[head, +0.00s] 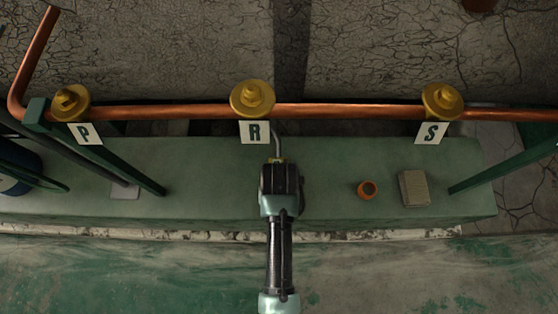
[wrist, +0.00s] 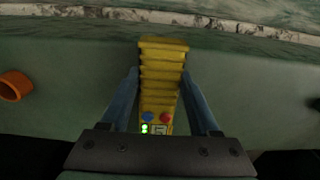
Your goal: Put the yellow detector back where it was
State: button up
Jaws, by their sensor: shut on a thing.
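My gripper (head: 277,166) is shut on the yellow detector, over the green bench in front of the R label. In the wrist view the yellow detector (wrist: 162,66) has a ribbed body, a blue and a red button and lit green lights, with one blue finger on each side. In the head view only a small yellow part of the detector (head: 275,160) shows past my gripper. A thin grey bent probe (head: 279,142) runs from it up towards the R valve. I cannot tell whether the detector touches the bench.
A copper pipe (head: 340,110) carries brass valves labelled P (head: 71,101), R (head: 252,98) and S (head: 441,101). On the green bench (head: 330,160) are an orange ring (head: 367,189), a beige block (head: 414,188) and a grey pad (head: 124,190). Green struts stand at both ends.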

jog(key=shift+w+f, duration=0.1)
jog(key=shift+f, duration=0.3)
jog(key=shift+f, duration=0.1)
jog(key=o, duration=1.3)
jog(key=r+p, duration=0.5)
jog(key=r, duration=0.7)
jog(key=shift+s+r+p, duration=0.1)
jog(key=shift+s+p, duration=0.1)
jog(key=shift+p, duration=0.15)
